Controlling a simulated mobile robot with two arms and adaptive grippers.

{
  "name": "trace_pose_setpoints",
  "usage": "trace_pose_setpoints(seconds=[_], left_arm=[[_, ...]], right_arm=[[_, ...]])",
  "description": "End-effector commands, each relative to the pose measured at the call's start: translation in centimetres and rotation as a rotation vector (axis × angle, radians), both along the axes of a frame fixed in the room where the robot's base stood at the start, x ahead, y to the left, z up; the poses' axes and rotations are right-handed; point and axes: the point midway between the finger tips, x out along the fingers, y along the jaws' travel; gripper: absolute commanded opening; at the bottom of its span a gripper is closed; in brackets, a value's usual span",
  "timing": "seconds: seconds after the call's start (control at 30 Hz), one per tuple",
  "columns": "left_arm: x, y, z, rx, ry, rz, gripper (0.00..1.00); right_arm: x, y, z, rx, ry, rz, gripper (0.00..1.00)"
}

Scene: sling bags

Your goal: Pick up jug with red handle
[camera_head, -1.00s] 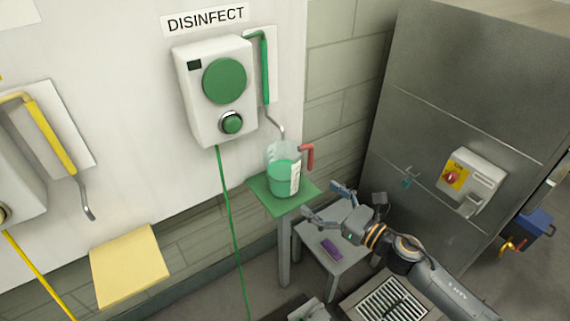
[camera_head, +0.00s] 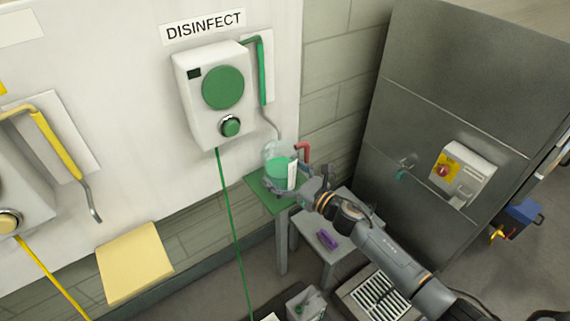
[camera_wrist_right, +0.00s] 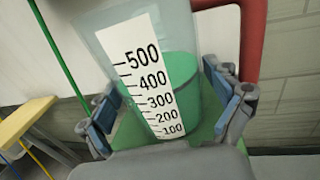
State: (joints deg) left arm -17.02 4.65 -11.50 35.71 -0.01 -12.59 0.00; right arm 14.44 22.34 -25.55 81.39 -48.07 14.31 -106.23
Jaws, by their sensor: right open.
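The jug (camera_head: 279,168) is clear, holds green liquid and has a white scale label and a red handle (camera_head: 303,151). It stands upright on a small green-topped stand (camera_head: 262,193) under the green dispenser. My right gripper (camera_head: 290,183) is open at the near side of the jug and partly hides its lower part. In the right wrist view the jug (camera_wrist_right: 196,50) is between the two open blue-padded fingers (camera_wrist_right: 165,108), and the red handle (camera_wrist_right: 252,40) rises behind the right finger. Contact cannot be told. My left gripper is not in view.
The green DISINFECT dispenser (camera_head: 205,100) hangs on the wall, its spout above the jug. A grey table (camera_head: 337,226) with a purple object (camera_head: 327,239) stands to the right. A steel cabinet (camera_head: 440,90) is at right. A yellow shelf (camera_head: 134,262) is at left.

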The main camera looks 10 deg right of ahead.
Motion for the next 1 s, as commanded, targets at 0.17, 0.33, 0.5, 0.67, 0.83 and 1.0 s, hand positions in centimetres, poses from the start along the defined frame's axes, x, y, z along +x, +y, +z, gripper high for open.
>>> trace_pose_setpoints(seconds=[0.17, 0.33, 0.5, 0.67, 0.83, 1.0], left_arm=[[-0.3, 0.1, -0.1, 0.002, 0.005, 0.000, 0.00], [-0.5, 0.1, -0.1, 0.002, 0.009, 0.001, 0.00], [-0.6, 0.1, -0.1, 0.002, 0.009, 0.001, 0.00], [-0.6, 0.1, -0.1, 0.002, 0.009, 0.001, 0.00], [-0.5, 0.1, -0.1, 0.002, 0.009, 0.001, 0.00], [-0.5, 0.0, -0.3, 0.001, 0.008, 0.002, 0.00]], right_arm=[[0.0, 0.0, -0.1, 0.000, 0.000, 0.000, 0.90], [0.0, 0.0, 0.0, 0.000, 0.000, 0.000, 0.60], [0.0, 0.0, 0.1, 0.001, -0.003, 0.001, 0.28], [0.0, 0.0, 0.1, 0.001, -0.003, 0.001, 0.28], [0.0, 0.0, 0.5, -0.001, -0.004, 0.001, 0.28], [0.0, 0.0, 1.8, -0.004, -0.007, 0.003, 0.28]])
